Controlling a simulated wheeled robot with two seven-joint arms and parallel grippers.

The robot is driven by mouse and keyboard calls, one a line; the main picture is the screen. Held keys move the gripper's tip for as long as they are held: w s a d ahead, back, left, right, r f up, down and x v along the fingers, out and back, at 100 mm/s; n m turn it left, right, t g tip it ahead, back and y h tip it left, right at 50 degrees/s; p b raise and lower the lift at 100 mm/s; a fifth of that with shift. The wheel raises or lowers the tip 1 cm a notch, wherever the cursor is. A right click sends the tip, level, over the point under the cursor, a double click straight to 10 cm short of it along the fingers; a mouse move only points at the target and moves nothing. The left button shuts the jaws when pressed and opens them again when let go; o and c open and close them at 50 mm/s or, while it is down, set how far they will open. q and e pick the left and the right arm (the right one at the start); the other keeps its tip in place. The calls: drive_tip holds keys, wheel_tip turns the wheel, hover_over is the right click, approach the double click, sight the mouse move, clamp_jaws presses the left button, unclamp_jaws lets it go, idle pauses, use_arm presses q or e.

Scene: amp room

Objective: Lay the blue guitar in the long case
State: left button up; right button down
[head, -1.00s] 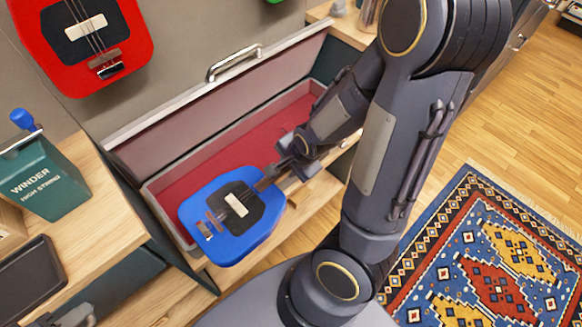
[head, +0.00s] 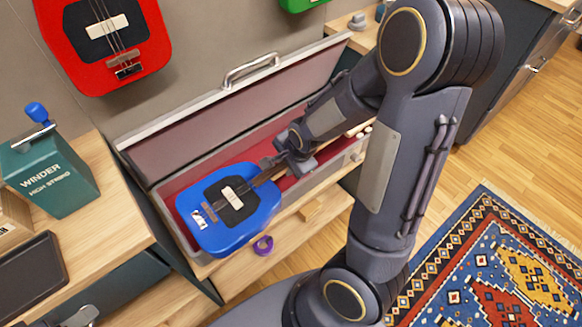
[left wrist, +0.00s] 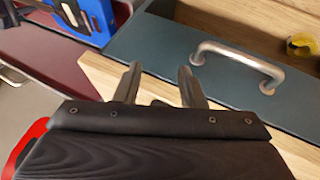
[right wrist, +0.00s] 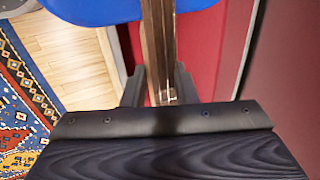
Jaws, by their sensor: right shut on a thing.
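The blue guitar (head: 212,238) has a dark panel and a pale bridge on its body. My right gripper (head: 272,165) is shut on its neck; the right wrist view shows the neck (right wrist: 157,45) between the fingers (right wrist: 160,92). The long case (head: 182,235) is grey with red lining, and its lid (head: 200,135) stands open at the back. The guitar's body is over the left end of the case and overlaps its front wall; its neck points right along the case. My left gripper (left wrist: 158,85) is open and empty, near a teal drawer front.
A red guitar (head: 145,75) and a green one (head: 300,3) hang on the wall. A teal winder box (head: 55,180) and a dark tray (head: 30,270) are on the left counter. A purple ring (head: 263,245) and a wooden block (head: 311,208) lie below the case front.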

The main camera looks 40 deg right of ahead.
drive_tip(key=w+b, duration=0.1)
drive_tip(key=w, duration=0.8)
drive_tip(key=shift+a+f, duration=0.35)
idle(0.5)
drive_tip(key=shift+w, duration=0.1)
drive_tip(key=shift+f+b, duration=3.5)
drive_tip(key=shift+f, duration=0.8)
idle(0.8)
idle(0.3)
drive_tip(key=c, duration=1.1)
unclamp_jaws()
